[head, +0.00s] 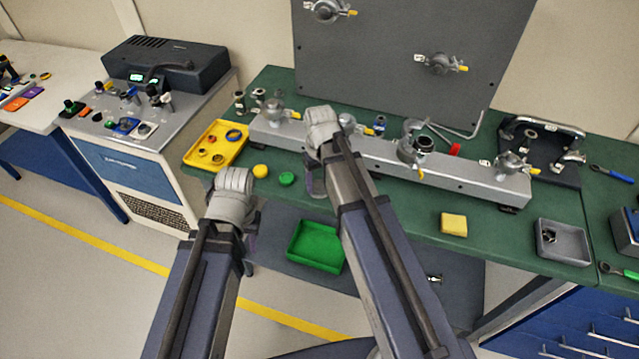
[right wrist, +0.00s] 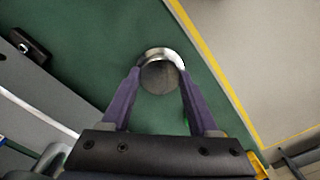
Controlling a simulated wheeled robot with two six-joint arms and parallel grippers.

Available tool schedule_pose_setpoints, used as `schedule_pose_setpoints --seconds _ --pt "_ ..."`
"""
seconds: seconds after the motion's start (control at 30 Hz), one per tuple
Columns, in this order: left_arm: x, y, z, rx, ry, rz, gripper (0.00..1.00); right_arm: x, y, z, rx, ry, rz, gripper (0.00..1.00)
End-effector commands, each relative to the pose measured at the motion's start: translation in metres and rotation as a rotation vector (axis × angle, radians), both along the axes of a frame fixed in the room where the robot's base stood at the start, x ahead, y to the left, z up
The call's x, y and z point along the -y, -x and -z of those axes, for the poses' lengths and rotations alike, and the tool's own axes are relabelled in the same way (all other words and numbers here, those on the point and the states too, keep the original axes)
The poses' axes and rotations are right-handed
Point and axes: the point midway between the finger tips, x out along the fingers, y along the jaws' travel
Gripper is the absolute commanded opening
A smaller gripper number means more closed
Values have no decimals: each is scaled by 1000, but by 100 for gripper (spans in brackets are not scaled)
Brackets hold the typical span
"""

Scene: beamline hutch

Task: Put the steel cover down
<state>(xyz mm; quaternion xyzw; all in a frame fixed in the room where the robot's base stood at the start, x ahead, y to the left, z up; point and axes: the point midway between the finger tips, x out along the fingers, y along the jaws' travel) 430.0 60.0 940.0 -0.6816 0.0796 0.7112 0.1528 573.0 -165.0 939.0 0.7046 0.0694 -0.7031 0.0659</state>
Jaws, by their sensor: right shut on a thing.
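The steel cover (right wrist: 160,72) is a round, grey metal piece with a shiny rim. In the right wrist view it sits between the two purple fingers of my right gripper (right wrist: 159,77), which is shut on it, over the green bench top (right wrist: 205,62). I cannot tell whether the cover touches the bench. My left gripper (head: 250,235) is in front of the bench, mostly hidden by its wrist; its jaws cannot be made out.
A long grey rail (head: 465,182) with valves runs along the bench behind my right gripper. A yellow tray (head: 233,137), a yellow cap (head: 260,171) and a green cap (head: 287,179) lie to the left. A yellow block (head: 453,224) and a grey tray (head: 575,255) are to the right, with bare bench between.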

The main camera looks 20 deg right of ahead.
Motion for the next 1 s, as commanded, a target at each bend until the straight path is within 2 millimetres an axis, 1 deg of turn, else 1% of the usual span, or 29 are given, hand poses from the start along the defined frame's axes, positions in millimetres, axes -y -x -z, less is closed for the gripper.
schedule_pose_setpoints --seconds 0.13,0.17,0.4,0.77,0.87,1.0 --pt "0 0 5 0 0 0 35 0 0 5 0 0 0 2" --pt "0 0 3 0 0 0 35 0 0 3 0 0 0 64" --pt "0 0 3 0 0 0 35 0 0 3 0 0 0 91" --pt "0 0 0 0 0 0 35 0 0 0 0 0 0 91" --pt "0 0 -5 0 0 0 35 0 0 -5 0 0 0 91" --pt "0 0 -19 0 0 0 35 0 0 -19 0 0 0 91"
